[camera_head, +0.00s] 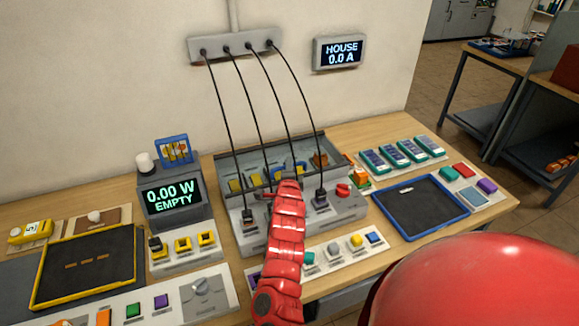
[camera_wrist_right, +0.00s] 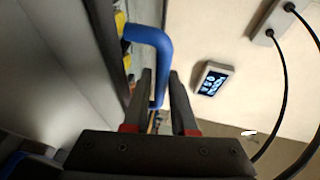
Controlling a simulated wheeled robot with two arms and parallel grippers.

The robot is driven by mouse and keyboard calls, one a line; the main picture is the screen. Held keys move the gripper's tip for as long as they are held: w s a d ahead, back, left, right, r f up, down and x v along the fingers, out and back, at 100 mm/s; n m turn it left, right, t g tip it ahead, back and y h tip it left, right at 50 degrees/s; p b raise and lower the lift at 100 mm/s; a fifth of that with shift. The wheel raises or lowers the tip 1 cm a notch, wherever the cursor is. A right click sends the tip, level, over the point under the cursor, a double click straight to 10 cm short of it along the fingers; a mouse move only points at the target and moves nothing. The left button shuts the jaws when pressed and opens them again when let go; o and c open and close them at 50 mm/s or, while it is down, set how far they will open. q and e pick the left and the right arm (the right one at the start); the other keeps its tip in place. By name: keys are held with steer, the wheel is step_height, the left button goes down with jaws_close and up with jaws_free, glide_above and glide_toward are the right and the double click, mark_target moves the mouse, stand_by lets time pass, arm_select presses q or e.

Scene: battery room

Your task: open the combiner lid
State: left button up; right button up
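The combiner is the grey box (camera_head: 258,238) in the middle of the bench. Yellow, blue and orange parts show in its rear section, below a dark raised edge (camera_head: 270,152). I cannot tell the lid's exact angle. My red right arm reaches over the box, and its gripper (camera_head: 290,182) is at the blue handle, mostly hidden in the head view. In the right wrist view a blue bar handle (camera_wrist_right: 150,35) runs down between the two fingertips of the right gripper (camera_wrist_right: 162,85). Whether they clamp it is unclear. My left gripper is not in view.
Black cables run from a wall strip (camera_head: 235,46) down to the box front. An "EMPTY" display (camera_head: 172,196) stands left. A blue-rimmed tray (camera_head: 377,203) and several teal devices (camera_head: 400,153) lie right; a yellow-rimmed tray (camera_head: 40,302) lies left. A switch strip (camera_head: 330,256) lies in front.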

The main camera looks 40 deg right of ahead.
jaws_close()
stand_by(1.2)
